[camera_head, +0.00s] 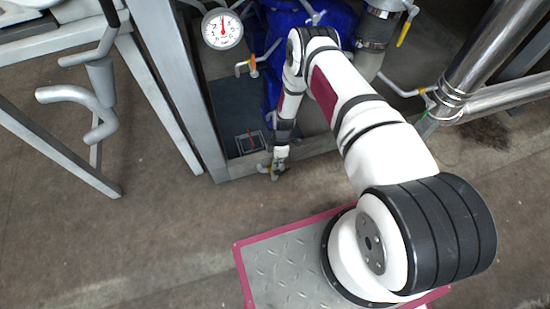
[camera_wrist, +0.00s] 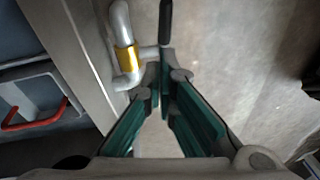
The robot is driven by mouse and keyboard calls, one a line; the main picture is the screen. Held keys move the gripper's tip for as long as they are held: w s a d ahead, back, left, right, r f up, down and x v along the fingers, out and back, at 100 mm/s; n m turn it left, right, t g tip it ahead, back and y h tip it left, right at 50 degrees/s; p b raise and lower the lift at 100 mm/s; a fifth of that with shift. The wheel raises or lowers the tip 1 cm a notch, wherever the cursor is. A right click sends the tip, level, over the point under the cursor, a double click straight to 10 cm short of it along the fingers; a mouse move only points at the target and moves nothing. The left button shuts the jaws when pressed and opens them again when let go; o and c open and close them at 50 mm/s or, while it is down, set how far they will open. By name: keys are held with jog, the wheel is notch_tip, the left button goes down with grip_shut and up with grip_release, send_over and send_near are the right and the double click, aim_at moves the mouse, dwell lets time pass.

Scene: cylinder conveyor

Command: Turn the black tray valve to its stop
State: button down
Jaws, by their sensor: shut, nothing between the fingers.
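The valve shows in the wrist view as a bent grey pipe (camera_wrist: 121,22) with a brass-yellow collar (camera_wrist: 128,59) and a black lever handle (camera_wrist: 165,22). The handle points to the top of the picture. My gripper (camera_wrist: 160,78) is shut and empty, its green-padded fingers meeting at the tips just below the handle. I cannot tell whether the tips touch the handle or the stem. In the head view my gripper (camera_head: 278,168) is low at the frame's bottom edge, by the small valve fitting (camera_head: 265,169), which it partly hides.
A grey metal frame post (camera_head: 190,90) stands left of my arm. A pressure gauge (camera_head: 222,29) and an orange-handled valve (camera_head: 252,65) are above. A tray with a red handle (camera_wrist: 35,122) lies left in the wrist view. The floor (camera_head: 150,250) at front left is clear.

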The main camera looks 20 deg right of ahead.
aim_at(281, 174)
jog(key=shift+s+d+f, duration=0.2)
jog(key=shift+d+f, duration=0.45)
jog(key=shift+f, duration=0.2)
jog(key=shift+b, duration=0.35)
jog(key=shift+d+f+y, duration=0.1)
jog(key=shift+d+y, duration=0.1)
jog(key=shift+y, duration=0.1)
